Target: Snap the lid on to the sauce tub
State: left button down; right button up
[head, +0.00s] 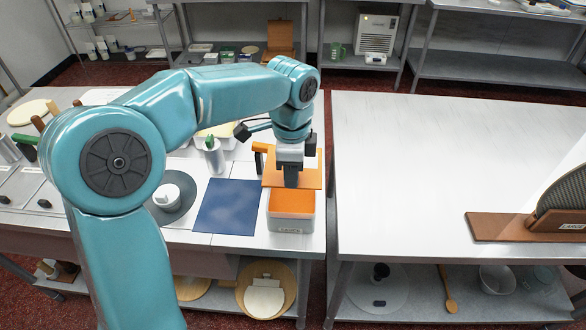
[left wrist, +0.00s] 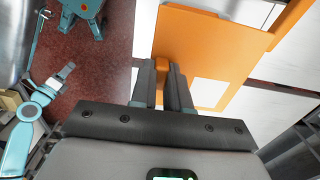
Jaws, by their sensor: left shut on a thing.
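My left gripper (head: 291,178) points down and is shut on the orange lid (head: 311,172). In the left wrist view the fingers (left wrist: 165,88) close on a small orange grip part of the lid (left wrist: 205,45). The sauce tub (head: 292,225) is a grey, open box with an orange inside and a label on its front. It stands near the front right corner of the left table. The lid is held apart from the tub, above its back part in the head view, and hides its back rim. My right gripper is not seen.
A dark blue mat (head: 228,207) lies left of the tub. A grey round plate (head: 176,200) with a white piece is further left. A gap separates this table from the right table (head: 430,150), which is mostly clear. A brown stand (head: 500,228) sits there.

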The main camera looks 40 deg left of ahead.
pick_arm(q)
jog(key=shift+s+a+f+b, duration=0.15)
jog(key=shift+s+f+b, duration=0.2)
jog(key=shift+f+b, duration=0.2)
notch_tip(320, 180, down, 6)
jog(key=b, duration=0.3)
jog(key=shift+w+r+b, duration=0.15)
jog(key=shift+b, duration=0.2)
jog(key=shift+w, duration=0.15)
jog(key=shift+p, duration=0.4)
dwell(0.5)
jog(key=shift+f+b, duration=0.85)
jog(key=shift+f, duration=0.35)
